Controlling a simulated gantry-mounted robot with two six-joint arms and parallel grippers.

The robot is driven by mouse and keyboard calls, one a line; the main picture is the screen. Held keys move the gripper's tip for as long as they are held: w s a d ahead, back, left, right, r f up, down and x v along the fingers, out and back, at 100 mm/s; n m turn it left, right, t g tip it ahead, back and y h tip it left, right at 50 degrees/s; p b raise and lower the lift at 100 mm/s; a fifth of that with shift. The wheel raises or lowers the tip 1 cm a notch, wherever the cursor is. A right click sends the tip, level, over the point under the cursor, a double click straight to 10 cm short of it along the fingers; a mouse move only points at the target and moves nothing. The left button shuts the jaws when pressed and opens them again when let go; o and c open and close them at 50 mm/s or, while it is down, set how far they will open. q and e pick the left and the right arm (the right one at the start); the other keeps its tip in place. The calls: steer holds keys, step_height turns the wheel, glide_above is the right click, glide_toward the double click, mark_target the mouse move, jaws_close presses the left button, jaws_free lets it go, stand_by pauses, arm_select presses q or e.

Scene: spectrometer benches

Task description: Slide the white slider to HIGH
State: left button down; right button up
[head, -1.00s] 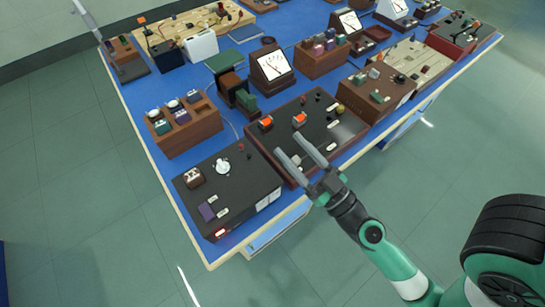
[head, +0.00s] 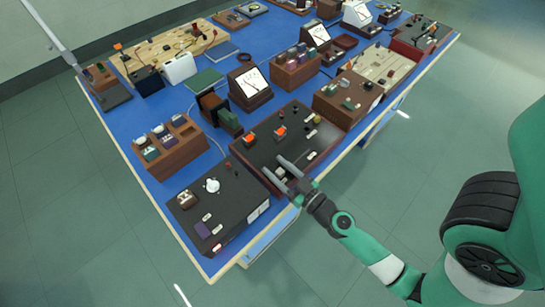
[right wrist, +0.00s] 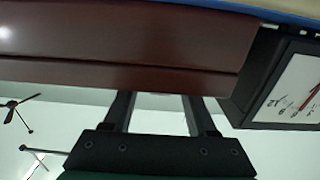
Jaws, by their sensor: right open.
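I cannot single out the white slider with certainty. The dark-topped brown box (head: 262,156) in the middle of the near side carries two orange switches, several small controls and white labels. My right gripper (head: 274,165) is open and empty at this box's near edge, its fingers pointing over the top. Its fingers hide part of the panel's near side. In the right wrist view, the fingers (right wrist: 158,105) stand apart before the box's brown wall (right wrist: 120,45); no slider shows there.
A black box (head: 235,200) with a white knob (head: 212,185) stands left of the middle box. A white-faced meter (head: 250,84) and a brown block with jars (head: 175,152) stand behind. More instruments crowd the blue table. Open floor lies in front.

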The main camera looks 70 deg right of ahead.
steer(key=shift+x, duration=1.05)
jaws_close()
stand_by(0.6)
